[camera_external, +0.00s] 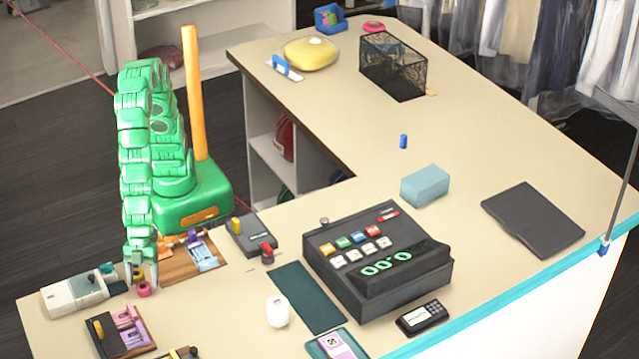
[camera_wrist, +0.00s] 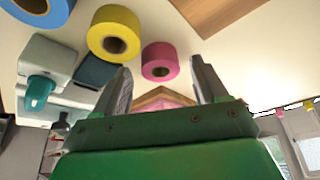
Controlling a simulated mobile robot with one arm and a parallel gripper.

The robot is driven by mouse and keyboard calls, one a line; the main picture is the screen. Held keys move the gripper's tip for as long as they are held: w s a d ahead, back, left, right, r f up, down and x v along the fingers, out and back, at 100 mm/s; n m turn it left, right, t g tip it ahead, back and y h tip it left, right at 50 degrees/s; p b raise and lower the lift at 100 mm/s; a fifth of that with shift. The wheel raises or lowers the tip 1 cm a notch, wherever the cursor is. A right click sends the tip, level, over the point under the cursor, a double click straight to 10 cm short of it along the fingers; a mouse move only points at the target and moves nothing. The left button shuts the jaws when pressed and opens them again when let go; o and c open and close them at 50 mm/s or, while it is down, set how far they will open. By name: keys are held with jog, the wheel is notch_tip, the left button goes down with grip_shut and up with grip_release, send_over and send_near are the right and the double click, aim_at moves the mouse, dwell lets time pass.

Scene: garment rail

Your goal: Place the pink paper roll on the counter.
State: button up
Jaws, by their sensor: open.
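The pink paper roll (camera_wrist: 160,62) shows in the wrist view just beyond and between the fingertips of my gripper (camera_wrist: 158,72), its round end with a dark core facing the camera. The fingers are apart, and I see no contact with the roll. In the external view the pink roll (camera_external: 144,290) is at the counter's left part, right below my gripper (camera_external: 142,278), which points down and partly hides what is behind it. The pale counter (camera_external: 230,300) appears to be under the roll. I cannot tell exactly how high the fingertips are.
A yellow roll (camera_wrist: 115,34) and a blue roll (camera_wrist: 38,8) are beside the pink one. A white label device (camera_external: 75,294) stands left of my gripper, a wooden board (camera_external: 180,268) right of it.

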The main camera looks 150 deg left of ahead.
jog(key=v, duration=1.1)
jog(key=s+a+r+n+g+y, duration=0.1)
jog(key=s+a+n, duration=0.1)
jog(key=s+a, duration=0.5)
jog(key=s+a+r+n+g, duration=0.1)
jog(key=s+a, duration=0.3)
jog(key=a, duration=0.5)
jog(key=s+a+n+g, duration=0.1)
jog(key=s+a+n, duration=0.1)
jog(key=s+a, duration=0.3)
jog(key=s+a+n+g+y, duration=0.1)
jog(key=s+a, duration=0.4)
jog(key=s, duration=0.7)
jog(key=shift+s+r+n+g, duration=0.25)
jog(key=shift+n+g, duration=0.15)
jog(key=shift+g, duration=0.3)
